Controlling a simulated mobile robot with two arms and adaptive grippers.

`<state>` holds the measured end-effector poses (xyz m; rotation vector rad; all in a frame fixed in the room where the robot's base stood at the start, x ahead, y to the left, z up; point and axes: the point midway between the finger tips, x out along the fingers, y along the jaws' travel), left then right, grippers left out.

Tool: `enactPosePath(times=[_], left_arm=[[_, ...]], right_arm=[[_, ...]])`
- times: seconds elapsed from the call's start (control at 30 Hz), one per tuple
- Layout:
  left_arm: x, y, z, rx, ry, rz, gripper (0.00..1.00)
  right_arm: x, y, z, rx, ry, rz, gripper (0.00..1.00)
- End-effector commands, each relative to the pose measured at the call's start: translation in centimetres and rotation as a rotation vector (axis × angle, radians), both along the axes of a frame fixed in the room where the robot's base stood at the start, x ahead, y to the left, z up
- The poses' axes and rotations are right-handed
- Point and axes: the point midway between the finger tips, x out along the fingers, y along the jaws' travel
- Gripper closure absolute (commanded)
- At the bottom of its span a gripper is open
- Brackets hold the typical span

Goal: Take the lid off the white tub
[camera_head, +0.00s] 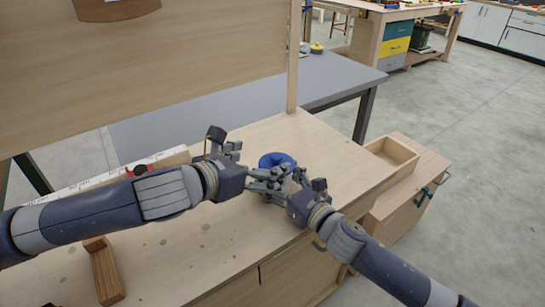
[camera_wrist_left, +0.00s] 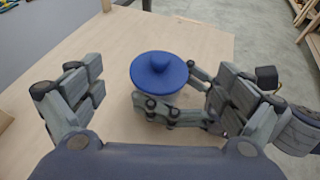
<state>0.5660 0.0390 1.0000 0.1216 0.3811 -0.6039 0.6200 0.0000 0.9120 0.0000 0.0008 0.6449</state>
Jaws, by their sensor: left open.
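The white tub (camera_head: 275,196) stands on the wooden bench, mostly hidden by gripper fingers. Its round blue lid (camera_head: 277,160) is on top. In the left wrist view the lid (camera_wrist_left: 158,74) shows a central knob and covers most of the tub. My left gripper (camera_head: 248,164) is open and empty beside the lid, on its left. In its wrist view its fingers are spread wide, with the lid beyond and between them. My right gripper (camera_head: 280,182) is at the tub from the right, with fingers on two sides below the lid; their contact is hard to see.
The wooden bench (camera_head: 335,150) has free room to the right of the tub. A wooden block (camera_head: 103,272) and a white ruler-like strip (camera_head: 95,183) lie to the left. An upright board (camera_head: 150,70) rises behind. An open wooden box (camera_head: 390,160) adjoins the right edge.

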Motion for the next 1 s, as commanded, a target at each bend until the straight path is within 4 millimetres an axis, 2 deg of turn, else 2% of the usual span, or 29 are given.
enactPosePath(times=[0.2,0.4,0.8,0.83,1.0], left_arm=[[3.2,-2.3,-1.7,0.000,0.001,0.000,0.05],[5.0,-3.6,-2.5,-0.001,0.001,0.000,0.05],[5.6,-4.0,-2.9,0.000,-0.001,0.000,0.05],[5.6,-4.0,-2.9,0.000,-0.001,0.000,0.08],[5.6,-4.0,-2.8,0.000,-0.001,0.000,0.46]], right_arm=[[0.0,0.0,0.0,0.000,0.000,-0.001,0.81],[0.0,0.0,0.0,0.000,0.000,-0.001,0.81],[0.0,0.0,0.0,-0.001,0.001,-0.001,0.81],[0.0,0.0,0.0,-0.001,0.001,-0.001,0.81],[0.0,0.0,0.0,-0.001,0.001,-0.001,0.81]])
